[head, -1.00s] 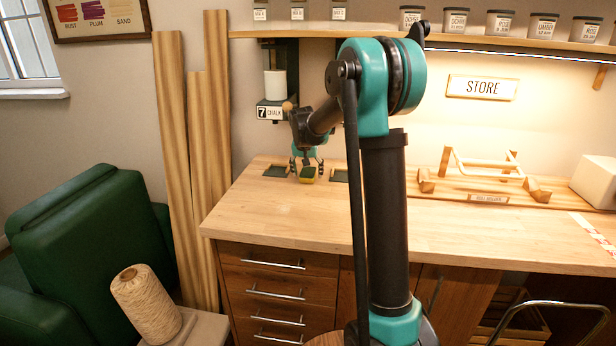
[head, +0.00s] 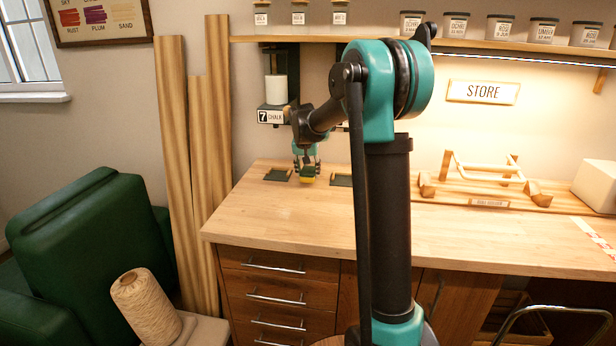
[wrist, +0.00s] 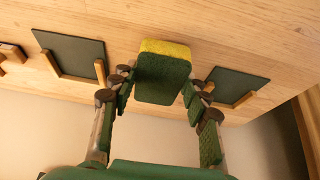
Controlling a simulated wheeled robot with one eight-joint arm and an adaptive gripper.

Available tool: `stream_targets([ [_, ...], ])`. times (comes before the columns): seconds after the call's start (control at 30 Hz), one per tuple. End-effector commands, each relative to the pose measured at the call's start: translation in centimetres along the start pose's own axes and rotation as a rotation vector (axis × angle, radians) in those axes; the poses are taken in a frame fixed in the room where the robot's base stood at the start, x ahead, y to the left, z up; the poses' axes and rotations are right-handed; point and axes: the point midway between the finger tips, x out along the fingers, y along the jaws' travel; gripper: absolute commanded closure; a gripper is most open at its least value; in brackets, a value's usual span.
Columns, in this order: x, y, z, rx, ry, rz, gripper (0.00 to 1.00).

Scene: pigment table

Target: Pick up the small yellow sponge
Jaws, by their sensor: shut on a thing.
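The small yellow sponge (wrist: 165,47) has a dark green face. It shows between the fingers of my gripper (wrist: 160,85) in the wrist view. In the head view the sponge (head: 307,180) hangs at the tips of my gripper (head: 306,170), over the back left of the wooden worktop, between two dark green pads. My gripper is shut on the sponge. Whether the sponge is clear of the worktop is hard to tell at this size.
Dark green pads in small wooden holders lie left (head: 278,174) and right (head: 341,180) of the sponge on the worktop (head: 290,225). A chalk dispenser (head: 272,115) hangs on the wall behind. A wooden roll holder (head: 487,180) stands at right. The front of the worktop is clear.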

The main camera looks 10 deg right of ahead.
Motion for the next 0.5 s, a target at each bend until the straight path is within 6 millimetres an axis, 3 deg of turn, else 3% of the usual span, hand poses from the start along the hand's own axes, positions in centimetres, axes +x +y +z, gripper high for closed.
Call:
stream_targets([
  [0.27,-4.8,0.0,-1.7,-0.001,0.0,0.0,0.65],
  [0.5,-6.7,0.0,3.7,-0.003,0.0,0.0,0.65],
])
